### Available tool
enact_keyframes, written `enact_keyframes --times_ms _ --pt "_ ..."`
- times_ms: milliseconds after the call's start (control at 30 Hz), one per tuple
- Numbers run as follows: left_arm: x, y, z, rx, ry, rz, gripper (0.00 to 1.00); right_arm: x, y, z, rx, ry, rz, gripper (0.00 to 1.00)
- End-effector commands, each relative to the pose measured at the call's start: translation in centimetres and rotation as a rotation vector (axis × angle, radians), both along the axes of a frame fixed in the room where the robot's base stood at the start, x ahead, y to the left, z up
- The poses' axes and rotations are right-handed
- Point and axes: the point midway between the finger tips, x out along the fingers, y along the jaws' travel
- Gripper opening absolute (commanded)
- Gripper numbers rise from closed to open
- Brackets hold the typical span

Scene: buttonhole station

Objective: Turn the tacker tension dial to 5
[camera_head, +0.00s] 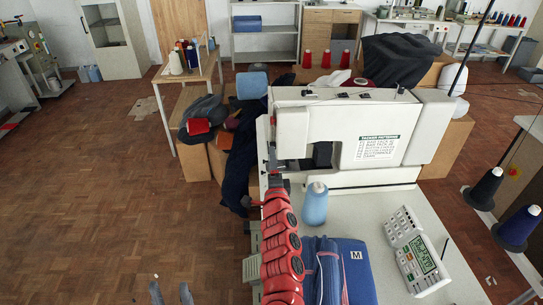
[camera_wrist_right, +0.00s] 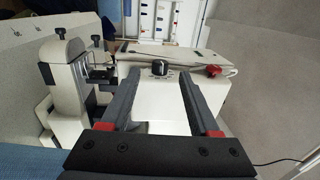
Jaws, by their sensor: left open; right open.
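The white tacker (camera_head: 345,125) stands on a pale table in the head view, with a printed pattern label on its side. In the right wrist view its white end face (camera_wrist_right: 160,98) carries a black tension dial (camera_wrist_right: 162,68) with small marks around it; I cannot read its setting. My right gripper (camera_wrist_right: 160,80) is open, its fingers either side of the dial in the picture. I cannot tell whether they touch it. In the head view my red right arm reaches the machine's near end, and the dial is hidden. My left gripper (camera_head: 171,293) is open and empty, low over the floor.
A red knob (camera_wrist_right: 213,71) sits right of the dial. On the table are a blue thread cone (camera_head: 315,204), folded blue cloth (camera_head: 350,272) and a control panel with a green display (camera_head: 416,252). Dark cloth hangs left of the machine.

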Motion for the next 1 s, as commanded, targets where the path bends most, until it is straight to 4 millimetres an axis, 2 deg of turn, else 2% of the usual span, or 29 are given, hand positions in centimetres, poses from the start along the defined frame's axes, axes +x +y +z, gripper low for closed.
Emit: enact_keyframes --times_ms 33,100,400,867,1000 --pt "0.0 0.0 -0.9 0.0 0.0 0.0 0.5 0.6 0.1 -0.2 -0.003 -0.005 0.004 0.62" --pt "0.0 0.0 -1.5 0.0 0.0 0.0 0.5 1.4 0.0 0.0 -0.003 -0.004 0.0 0.62" --pt "0.0 0.0 -3.0 0.0 0.0 0.0 0.5 3.9 0.1 0.4 -0.003 -0.002 0.001 0.62" --pt "0.0 0.0 -3.2 0.0 0.0 0.0 0.5 4.5 -0.1 0.5 0.002 0.001 -0.002 0.62" --pt "0.0 0.0 -3.2 0.0 0.0 0.0 0.5 4.5 -0.1 0.5 0.002 0.001 -0.002 0.37"
